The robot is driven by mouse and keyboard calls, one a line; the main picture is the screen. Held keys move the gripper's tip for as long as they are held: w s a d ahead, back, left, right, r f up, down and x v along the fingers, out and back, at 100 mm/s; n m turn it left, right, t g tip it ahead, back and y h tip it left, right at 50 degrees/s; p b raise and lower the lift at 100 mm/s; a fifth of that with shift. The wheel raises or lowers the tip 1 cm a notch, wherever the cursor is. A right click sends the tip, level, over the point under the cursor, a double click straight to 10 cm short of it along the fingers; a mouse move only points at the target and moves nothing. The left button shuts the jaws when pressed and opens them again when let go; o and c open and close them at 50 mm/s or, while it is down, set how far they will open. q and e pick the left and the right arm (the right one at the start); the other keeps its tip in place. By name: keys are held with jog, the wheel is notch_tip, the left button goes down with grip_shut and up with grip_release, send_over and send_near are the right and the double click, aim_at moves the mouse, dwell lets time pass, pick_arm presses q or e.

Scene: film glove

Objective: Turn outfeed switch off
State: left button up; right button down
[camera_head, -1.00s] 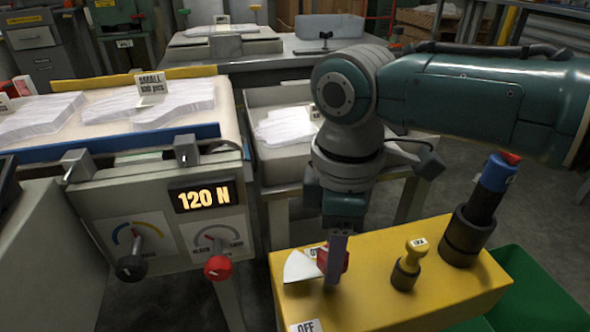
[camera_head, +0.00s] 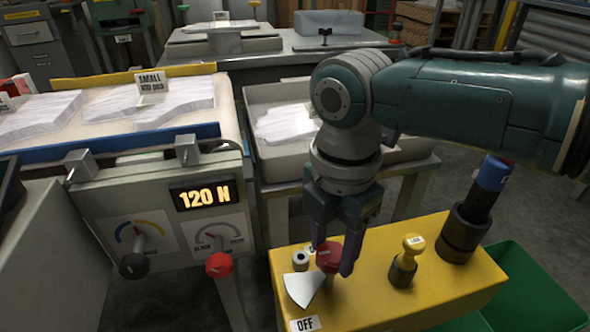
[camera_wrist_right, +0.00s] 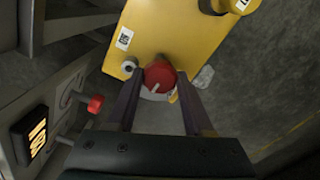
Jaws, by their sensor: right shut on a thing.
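The red outfeed switch knob (camera_head: 329,257) stands on the yellow box (camera_head: 430,255), beside a white wedge-shaped plate (camera_head: 304,289). An OFF label (camera_head: 305,324) lies at the box's front edge. My right gripper (camera_head: 334,260) reaches down from above with a finger on each side of the knob, shut on it. In the right wrist view the red knob (camera_wrist_right: 159,74) sits between the fingertips, with a pale line on its face. I cannot tell exactly which mark it points to. My left gripper is not in view.
A yellow plunger (camera_head: 407,262) and a tall black-and-blue post (camera_head: 478,212) stand on the box to the right. A control panel with a 120 N display (camera_head: 205,196), a black knob (camera_head: 133,266) and another red knob (camera_head: 219,265) is at left. A green bin (camera_head: 530,290) is at right.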

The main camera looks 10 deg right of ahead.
jog(key=shift+n, duration=0.4)
jog(key=shift+c, duration=1.4)
grip_release()
notch_tip(320, 180, up, 10)
jog(key=p, duration=0.4)
